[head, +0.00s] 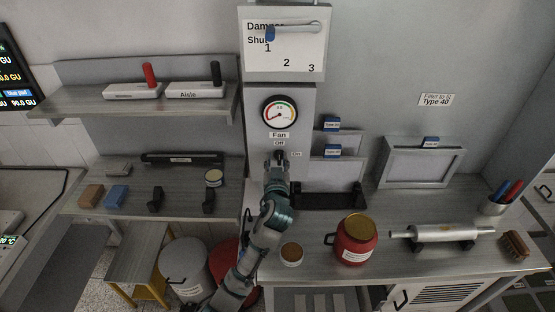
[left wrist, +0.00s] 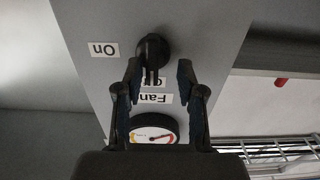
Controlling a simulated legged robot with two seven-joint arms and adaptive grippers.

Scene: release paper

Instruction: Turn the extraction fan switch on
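The fan switch is a black rotary knob (left wrist: 153,52) on the grey column, below a round gauge (head: 280,112) and the Fan label (head: 279,135). In the left wrist view, which is upside down, its handle points toward the Off label, partly covering it. The On label (left wrist: 104,49) is off to one side; it also shows in the head view (head: 296,154). My left gripper (left wrist: 160,76) is open, with one finger on each side of the handle and gaps visible. In the head view the gripper (head: 277,161) hides most of the knob. My right gripper is not in view.
A damper panel (head: 285,50) with a lever is above the gauge. On the bench to the right stand a red canister (head: 354,240), a small round jar (head: 291,254) and a metal roller (head: 440,233). Shelves (head: 150,100) with tools are on the left.

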